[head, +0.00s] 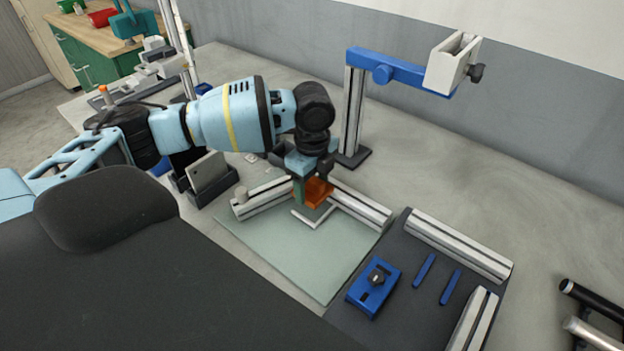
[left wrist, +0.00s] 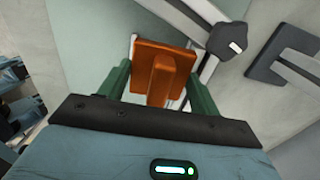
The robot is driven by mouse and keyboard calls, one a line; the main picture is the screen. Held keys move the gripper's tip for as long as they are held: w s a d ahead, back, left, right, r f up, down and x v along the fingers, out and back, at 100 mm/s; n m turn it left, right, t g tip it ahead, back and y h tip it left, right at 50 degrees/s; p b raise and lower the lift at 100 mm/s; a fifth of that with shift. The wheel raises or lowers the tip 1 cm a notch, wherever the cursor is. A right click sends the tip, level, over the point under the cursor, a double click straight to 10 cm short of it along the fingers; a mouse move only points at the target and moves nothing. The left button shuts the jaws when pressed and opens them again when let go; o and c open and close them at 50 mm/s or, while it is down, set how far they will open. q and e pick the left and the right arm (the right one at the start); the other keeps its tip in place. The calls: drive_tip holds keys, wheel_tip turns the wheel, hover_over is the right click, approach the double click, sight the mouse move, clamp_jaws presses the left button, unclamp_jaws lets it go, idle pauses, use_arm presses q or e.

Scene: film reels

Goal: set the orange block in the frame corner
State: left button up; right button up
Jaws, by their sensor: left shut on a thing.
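The orange block (head: 318,192) is in the head view near the corner of the metal frame. It also shows in the left wrist view (left wrist: 165,70), with a raised ridge between the green fingers. My left gripper (head: 313,187) is shut on the block, right at the frame corner. The frame (head: 361,205) is made of light metal rails at the back of a pale green mat (head: 300,262). A white L-shaped outline (head: 318,221) lies on the mat just in front of the block. I cannot tell whether the block touches the mat or the rails. My right gripper is not in view.
A post with a blue arm (head: 400,72) and white head stands behind the frame. A dark plate (head: 405,298) with a blue clamp (head: 374,287), two blue bars and rails lies to the right. The front of the mat is clear.

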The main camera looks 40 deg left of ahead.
sight(312, 179)
use_arm(q)
drive_tip(key=o, duration=1.2)
drive_tip(key=shift+c, duration=0.2)
drive_tip(key=shift+r, duration=0.1)
wheel_tip(312, 179, up, 13)
drive_tip(key=shift+p, duration=0.35)
